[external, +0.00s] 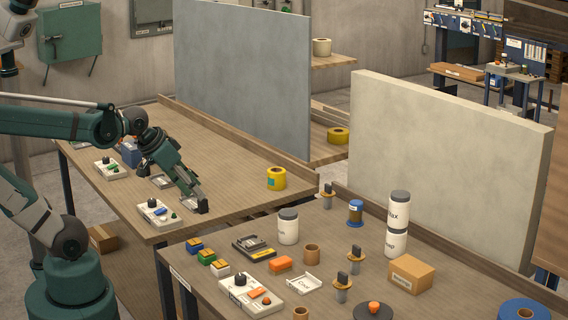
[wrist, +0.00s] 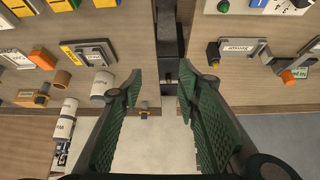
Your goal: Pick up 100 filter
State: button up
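No label reading "100 filter" is legible in either view, so I cannot tell which thing it is. My gripper (external: 197,205) is above the front right part of the left table, just right of a white panel (external: 158,212) with a black knob and coloured buttons. In the wrist view my gripper (wrist: 160,82) is open, with its two green ribbed pads apart. No held object shows between them. A dark upright shape (wrist: 170,40) shows beyond the fingertips; I cannot tell what it is.
A yellow tape roll (external: 276,178) stands right of my gripper. The front table holds a white jar (external: 288,226), stacked jars (external: 397,225), a cardboard box (external: 410,273), an orange block (external: 280,264) and a blue roll (external: 523,310). A grey partition (external: 242,85) rises behind the left table.

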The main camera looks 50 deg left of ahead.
jog(key=w+d+r+m+g+h+p, duration=0.1)
jog(key=w+d+r+m+p, duration=0.1)
jog(key=w+d, duration=0.3)
jog(key=w+d+r+m+g+h+p, duration=0.1)
jog(key=w+d+r+m+p, duration=0.2)
jog(key=d, duration=0.4)
jog(key=m+g+h+p, duration=0.2)
jog(key=m+g+p, duration=0.3)
jog(key=m+p, duration=0.55)
send_over(341, 271)
jog(key=a, duration=0.2)
jog(key=shift+m, duration=0.25)
jog(key=shift+s+f, duration=0.15)
jog(key=shift+f, duration=3.45)
jog(key=shift+x, duration=1.3)
jog(key=shift+f, duration=0.1)
jog(key=shift+b+x, duration=0.5)
jog(key=shift+x, duration=2)
